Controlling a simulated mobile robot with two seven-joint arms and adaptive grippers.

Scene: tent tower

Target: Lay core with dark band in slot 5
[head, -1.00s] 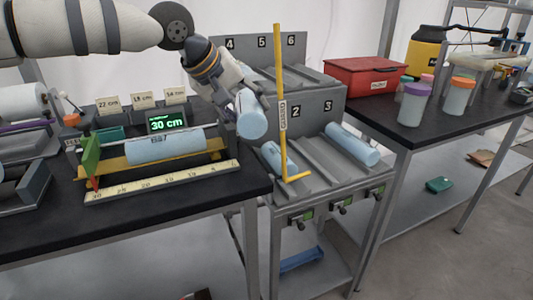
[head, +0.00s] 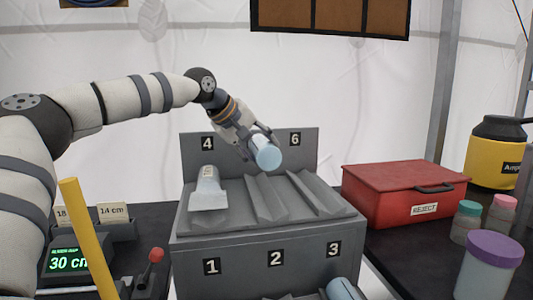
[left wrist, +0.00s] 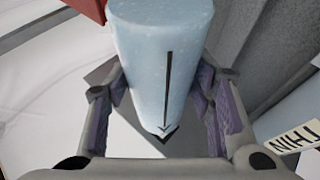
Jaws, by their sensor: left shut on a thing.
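My left gripper (head: 260,144) is shut on a pale blue core (head: 267,154) and holds it above the upper tier of the grey rack (head: 270,248). In the left wrist view the held core (left wrist: 163,50) shows a thin dark lengthwise line with an arrow tip; I see no dark band around it. The label between 4 and 6 is hidden behind the gripper and core. The upper trough (head: 238,203) below and left of the held core is empty. Another pale core (head: 208,182) lies in slot 4. My right gripper is out of view.
A core end (head: 341,289) shows in the lower tier under label 3. A red REJECT box (head: 405,195) stands right of the rack, with lidded jars (head: 490,265) nearby. A yellow bar (head: 88,237) rises at the front left, near a 30 cm display (head: 68,262).

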